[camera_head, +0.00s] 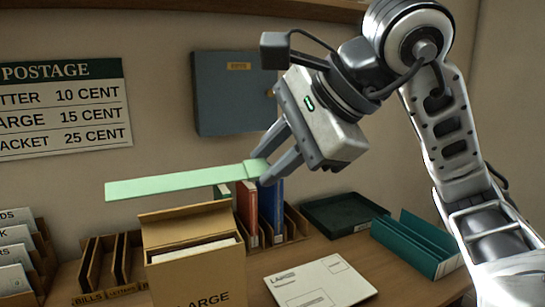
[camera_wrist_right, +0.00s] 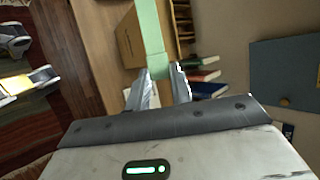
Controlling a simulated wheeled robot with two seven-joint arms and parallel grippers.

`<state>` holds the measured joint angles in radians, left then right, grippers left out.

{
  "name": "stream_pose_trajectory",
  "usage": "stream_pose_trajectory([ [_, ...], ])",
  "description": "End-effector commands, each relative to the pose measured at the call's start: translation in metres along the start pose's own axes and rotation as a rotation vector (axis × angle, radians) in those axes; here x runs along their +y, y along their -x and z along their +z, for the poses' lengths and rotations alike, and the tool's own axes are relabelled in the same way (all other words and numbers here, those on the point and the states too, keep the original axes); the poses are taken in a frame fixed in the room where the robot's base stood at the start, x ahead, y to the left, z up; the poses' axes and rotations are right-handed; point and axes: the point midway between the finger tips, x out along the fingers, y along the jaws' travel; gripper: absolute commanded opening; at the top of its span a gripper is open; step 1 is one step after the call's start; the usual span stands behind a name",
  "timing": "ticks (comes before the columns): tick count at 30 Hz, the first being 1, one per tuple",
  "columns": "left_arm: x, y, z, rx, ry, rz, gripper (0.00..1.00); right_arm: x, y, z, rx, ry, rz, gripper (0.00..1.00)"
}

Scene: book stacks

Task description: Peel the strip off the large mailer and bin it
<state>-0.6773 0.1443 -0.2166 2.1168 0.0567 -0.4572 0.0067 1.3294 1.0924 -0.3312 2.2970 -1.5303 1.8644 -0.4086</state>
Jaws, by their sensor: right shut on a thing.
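My right gripper (camera_head: 262,172) is shut on one end of a long pale green strip (camera_head: 175,186), raised above the table. The strip stretches out to the left, nearly level, clear of everything below it. In the right wrist view the fingertips (camera_wrist_right: 160,76) pinch the strip (camera_wrist_right: 149,30), which runs up out of the picture. A white mailer (camera_head: 320,283) with printed text and a stamp box lies flat on the table at the front, cut off by the lower edge. Its small print is hard to read.
A cardboard box marked LARGE (camera_head: 198,285) with white envelopes stands left of the mailer. Books (camera_head: 270,208) stand behind it. A dark green tray (camera_head: 338,214) and a teal open holder (camera_head: 415,243) are to the right. A blue-grey wall box (camera_head: 232,93) hangs behind my gripper.

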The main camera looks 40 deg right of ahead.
Motion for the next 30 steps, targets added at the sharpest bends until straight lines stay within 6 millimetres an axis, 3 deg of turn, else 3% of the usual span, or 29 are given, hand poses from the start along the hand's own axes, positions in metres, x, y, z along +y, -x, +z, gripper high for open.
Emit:
stream_pose_trajectory([
  [30, 0.004, 0.024, -0.035, 0.001, 0.001, 0.0, 0.36, -0.028, 0.031, 0.013, 0.0, 0.0, -0.001, 0.09],
])
